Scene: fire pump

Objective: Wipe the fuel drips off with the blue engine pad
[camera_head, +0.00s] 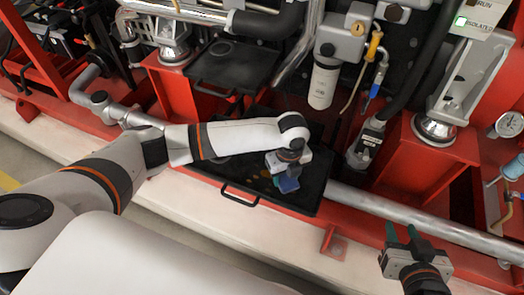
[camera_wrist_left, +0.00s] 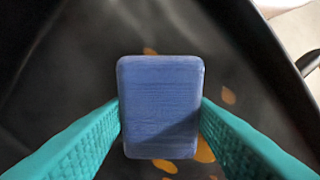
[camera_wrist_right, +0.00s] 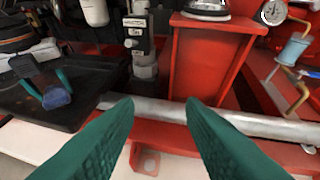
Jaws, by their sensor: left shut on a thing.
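My left gripper (camera_wrist_left: 160,125) is shut on the blue pad (camera_wrist_left: 160,95), with one green finger at each side of it. In the head view the pad (camera_head: 287,184) is held low over the black drip tray (camera_head: 305,196). Orange fuel drips (camera_wrist_left: 205,150) show on the tray around and below the pad; some are hidden under it. I cannot tell whether the pad touches the tray. My right gripper (camera_head: 405,235) is open and empty, in front of the silver pipe at the right.
A second black tray (camera_head: 232,65) with a handle sits behind. A silver pipe (camera_head: 440,228) runs along the front, with red frame posts (camera_head: 440,150) behind it. A white filter canister (camera_head: 323,86) hangs above the tray. The drip tray's wire handle (camera_head: 238,198) sticks out in front.

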